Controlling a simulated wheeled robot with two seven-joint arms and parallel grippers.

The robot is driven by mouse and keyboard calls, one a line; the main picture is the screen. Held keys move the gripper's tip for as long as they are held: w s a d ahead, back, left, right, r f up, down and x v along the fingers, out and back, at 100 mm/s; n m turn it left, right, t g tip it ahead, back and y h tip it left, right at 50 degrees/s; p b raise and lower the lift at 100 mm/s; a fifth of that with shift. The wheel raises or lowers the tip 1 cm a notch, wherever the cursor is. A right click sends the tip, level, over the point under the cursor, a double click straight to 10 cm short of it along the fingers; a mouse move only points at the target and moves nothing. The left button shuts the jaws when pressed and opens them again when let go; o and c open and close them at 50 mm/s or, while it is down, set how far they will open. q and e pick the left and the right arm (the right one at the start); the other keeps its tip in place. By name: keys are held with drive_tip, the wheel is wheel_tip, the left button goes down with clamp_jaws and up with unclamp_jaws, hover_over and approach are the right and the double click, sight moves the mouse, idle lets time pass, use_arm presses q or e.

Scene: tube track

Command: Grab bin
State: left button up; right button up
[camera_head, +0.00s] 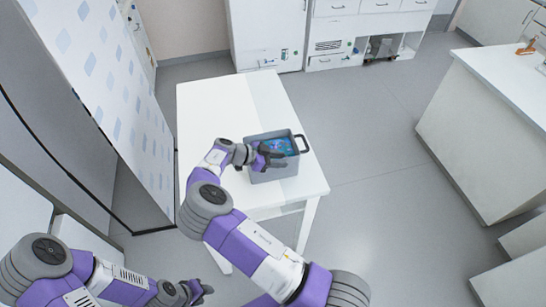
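A grey bin (285,172) with blue contents (283,147) stands on the white table, near its right edge. A dark handle (303,143) sticks out at its right side. My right gripper (268,157) is at the bin's left side, over the rim, and hides that part of the rim. Whether its fingers touch or grip the bin is too small to tell. My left gripper (204,293) is low at the bottom of the view, in front of the table and away from the bin. Its fingers look spread and empty.
The white table (215,105) is otherwise bare. A tall patterned panel (100,70) stands close on its left. White cabinets (268,35) line the back wall. A white counter (490,130) stands at the right, with open grey floor (370,140) between it and the table.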

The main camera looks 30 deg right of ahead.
clamp_jaws()
idle(1.4)
